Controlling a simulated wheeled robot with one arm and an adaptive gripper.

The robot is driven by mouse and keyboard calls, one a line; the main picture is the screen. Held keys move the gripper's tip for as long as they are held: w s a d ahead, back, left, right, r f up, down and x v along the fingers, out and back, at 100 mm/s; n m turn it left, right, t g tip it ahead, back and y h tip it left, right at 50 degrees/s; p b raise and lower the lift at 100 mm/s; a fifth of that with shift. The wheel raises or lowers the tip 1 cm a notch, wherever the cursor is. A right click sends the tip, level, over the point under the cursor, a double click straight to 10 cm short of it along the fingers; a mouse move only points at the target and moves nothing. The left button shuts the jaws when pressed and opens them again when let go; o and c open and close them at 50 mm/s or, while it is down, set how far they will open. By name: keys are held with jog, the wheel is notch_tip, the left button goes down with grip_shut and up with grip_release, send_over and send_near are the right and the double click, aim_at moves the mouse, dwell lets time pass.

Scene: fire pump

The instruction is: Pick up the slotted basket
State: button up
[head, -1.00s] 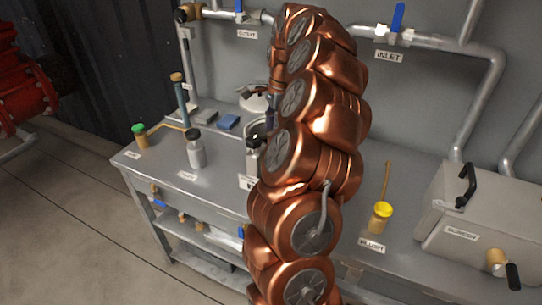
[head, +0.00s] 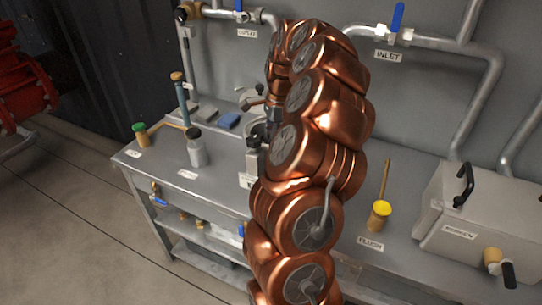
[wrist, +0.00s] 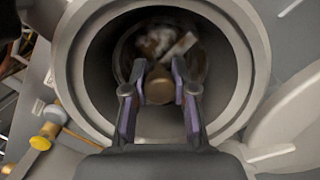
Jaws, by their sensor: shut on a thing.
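In the wrist view, my gripper (wrist: 160,78) reaches into a round grey housing with a wide pale rim (wrist: 83,60). Its two purple-padded fingers are shut on a brown, round knob that appears to be the handle of the slotted basket (wrist: 160,90). Beyond the knob is a dark round interior with blurred whitish pieces. The basket's slots and walls cannot be made out. In the head view, my copper arm hides most of the housing, and the basket does not show there.
On the grey bench (head: 155,165) stand a grey bottle (head: 196,150), a green-capped jar (head: 141,134) and blue and grey blocks. A yellow-topped pot (head: 380,214) with a stick and a lidded metal box (head: 468,215) stand to the right. Pipes with blue-handled valves run along the wall behind.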

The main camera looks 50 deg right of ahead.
grip_shut()
dwell(0.3)
